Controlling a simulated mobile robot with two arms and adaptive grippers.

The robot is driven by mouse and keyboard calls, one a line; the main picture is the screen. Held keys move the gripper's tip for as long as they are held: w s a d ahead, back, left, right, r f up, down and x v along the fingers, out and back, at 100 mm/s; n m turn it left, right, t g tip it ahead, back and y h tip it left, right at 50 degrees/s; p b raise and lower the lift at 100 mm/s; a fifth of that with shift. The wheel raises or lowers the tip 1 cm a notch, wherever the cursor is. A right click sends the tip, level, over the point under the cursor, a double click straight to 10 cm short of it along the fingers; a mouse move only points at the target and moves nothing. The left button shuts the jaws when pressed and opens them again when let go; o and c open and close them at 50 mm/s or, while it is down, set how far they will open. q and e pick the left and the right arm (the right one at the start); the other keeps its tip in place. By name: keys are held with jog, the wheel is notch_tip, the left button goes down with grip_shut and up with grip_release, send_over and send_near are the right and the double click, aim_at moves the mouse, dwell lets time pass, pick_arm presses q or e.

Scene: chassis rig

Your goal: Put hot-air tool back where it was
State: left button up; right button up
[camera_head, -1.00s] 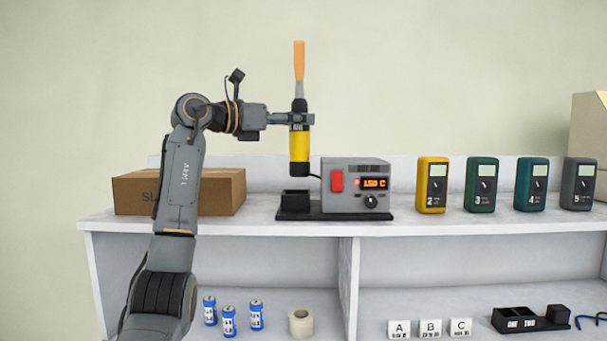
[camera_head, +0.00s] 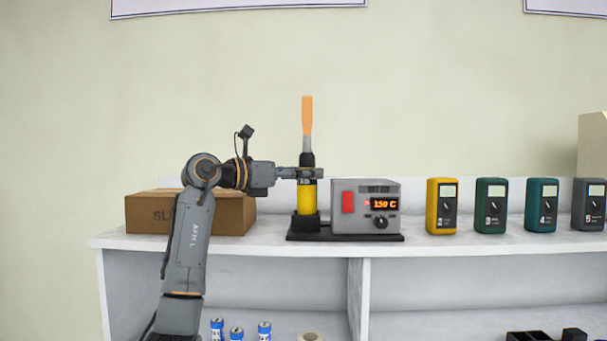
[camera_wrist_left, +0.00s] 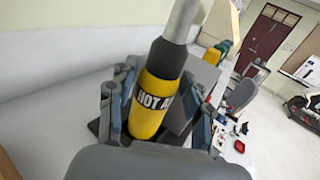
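The hot-air tool (camera_head: 307,196) has a yellow body, a black neck and an orange tip pointing up. It stands upright with its lower end in the black holder (camera_head: 306,223), beside the grey control station (camera_head: 365,208). My left gripper (camera_head: 308,173) is at the tool's upper body, with its fingers around it. In the left wrist view the fingers flank the yellow body (camera_wrist_left: 150,108), which carries black lettering. Whether the fingers press on it or stand slightly apart is unclear. The holder's inside is hidden. My right gripper is out of view.
A cardboard box (camera_head: 190,213) sits left of the holder, behind my left arm. Several meters, from a yellow one (camera_head: 441,206) rightward, stand on the white shelf top (camera_head: 270,249). Blue-and-white cylinders (camera_head: 236,334) stand on the lower shelf.

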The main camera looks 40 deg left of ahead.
pick_arm(q)
jog(key=shift+o, duration=0.2)
jog(key=shift+s, duration=0.1)
jog(key=b+v, duration=0.3)
jog(key=v, duration=0.9)
jog(key=shift+b, duration=0.35)
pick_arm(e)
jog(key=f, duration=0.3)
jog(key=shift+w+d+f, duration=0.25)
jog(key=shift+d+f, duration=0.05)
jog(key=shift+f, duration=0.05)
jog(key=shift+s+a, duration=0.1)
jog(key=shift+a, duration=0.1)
